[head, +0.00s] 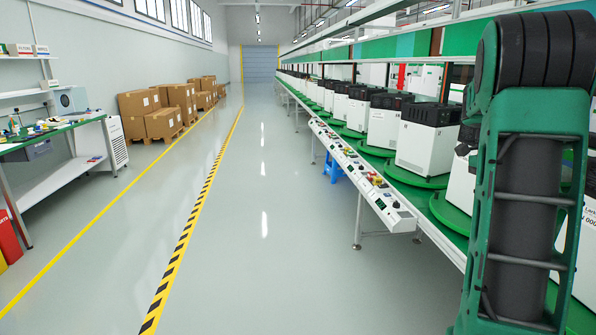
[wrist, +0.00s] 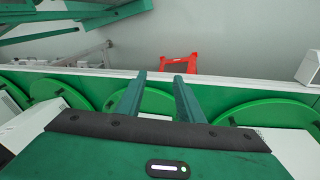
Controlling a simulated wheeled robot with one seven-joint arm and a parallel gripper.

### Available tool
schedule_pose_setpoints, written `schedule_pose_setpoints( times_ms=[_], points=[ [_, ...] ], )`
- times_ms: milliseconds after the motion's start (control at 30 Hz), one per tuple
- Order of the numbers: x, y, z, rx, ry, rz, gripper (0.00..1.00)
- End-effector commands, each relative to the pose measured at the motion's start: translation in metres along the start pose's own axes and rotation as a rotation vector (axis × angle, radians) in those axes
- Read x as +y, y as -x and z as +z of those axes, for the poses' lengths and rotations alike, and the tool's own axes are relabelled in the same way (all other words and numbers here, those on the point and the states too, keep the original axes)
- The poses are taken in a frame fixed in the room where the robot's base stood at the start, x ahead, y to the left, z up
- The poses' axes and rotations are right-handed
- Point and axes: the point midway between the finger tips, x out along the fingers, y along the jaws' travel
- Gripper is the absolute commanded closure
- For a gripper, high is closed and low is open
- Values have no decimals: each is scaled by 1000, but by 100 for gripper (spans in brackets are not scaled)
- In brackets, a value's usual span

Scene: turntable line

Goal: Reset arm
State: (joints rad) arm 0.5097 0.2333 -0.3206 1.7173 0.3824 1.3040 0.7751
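My arm stands raised at the right edge of the head view, with a green frame around dark cylindrical links; it hides part of the line behind it. My gripper is outside the head view. In the wrist view, my gripper (wrist: 160,76) shows two green fingers spread apart with nothing between them. Its fingers reach over a green turntable (wrist: 150,102) and toward the white edge of the line.
The line (head: 450,240) runs along the right with white machines (head: 424,147) on green turntables and a sloped control panel (head: 362,176). A blue stool (head: 333,167) stands beneath. A red stool (wrist: 180,65) shows beyond the line's edge. The aisle floor (head: 270,230) is clear.

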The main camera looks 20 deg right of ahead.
Motion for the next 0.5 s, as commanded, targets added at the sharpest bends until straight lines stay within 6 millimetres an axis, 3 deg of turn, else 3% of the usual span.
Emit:
schedule_pose_setpoints(
  times_ms=[33,267,500],
  points=[
    [14,2,18,-6,83,-16,66],
    [72,-7,85,-14,471,-78,66],
    [139,-36,151,-5,885,-148,66]
  ],
)
